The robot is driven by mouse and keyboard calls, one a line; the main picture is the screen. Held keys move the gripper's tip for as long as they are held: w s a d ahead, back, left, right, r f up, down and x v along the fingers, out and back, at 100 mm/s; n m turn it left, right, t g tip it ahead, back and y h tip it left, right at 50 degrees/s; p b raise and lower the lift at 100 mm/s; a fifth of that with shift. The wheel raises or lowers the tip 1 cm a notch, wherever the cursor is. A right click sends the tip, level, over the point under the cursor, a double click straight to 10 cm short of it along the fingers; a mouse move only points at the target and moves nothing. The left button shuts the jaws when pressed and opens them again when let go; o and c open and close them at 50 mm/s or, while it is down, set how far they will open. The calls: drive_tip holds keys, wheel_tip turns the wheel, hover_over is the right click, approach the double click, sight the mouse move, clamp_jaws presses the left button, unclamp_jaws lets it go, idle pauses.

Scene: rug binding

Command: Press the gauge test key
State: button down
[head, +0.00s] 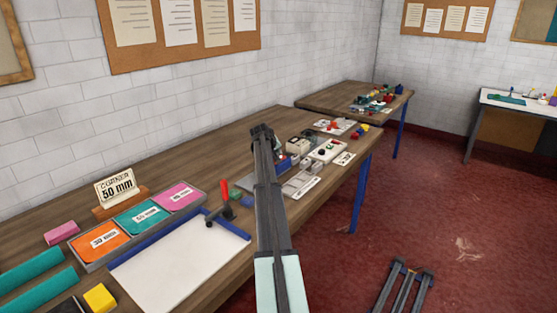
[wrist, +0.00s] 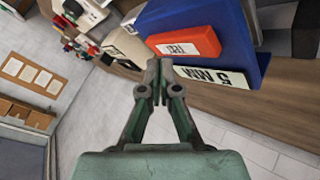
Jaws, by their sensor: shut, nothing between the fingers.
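The gauge test key is a red block with a white label (wrist: 185,43) in the wrist view. It sits on a blue gauge body (wrist: 245,55), above a white plate reading "5 MM" (wrist: 212,77). My gripper (wrist: 157,68) is shut and empty, its fingertips just below the key's left end in the picture. I cannot tell whether they touch the gauge. In the head view my gripper (head: 262,131) is over the workbench, and my arm hides part of the blue gauge (head: 284,167).
The wooden workbench (head: 155,178) holds a tray of orange, teal and pink cards (head: 139,222), a red-handled tool (head: 225,192) and a white board (head: 180,262). Small boxes and a white panel (head: 327,151) crowd right of my arm. Open red floor (head: 440,215) lies to the right.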

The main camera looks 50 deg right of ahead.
drive_tip(key=shift+r+p, duration=0.85)
drive_tip(key=shift+r, duration=1.7)
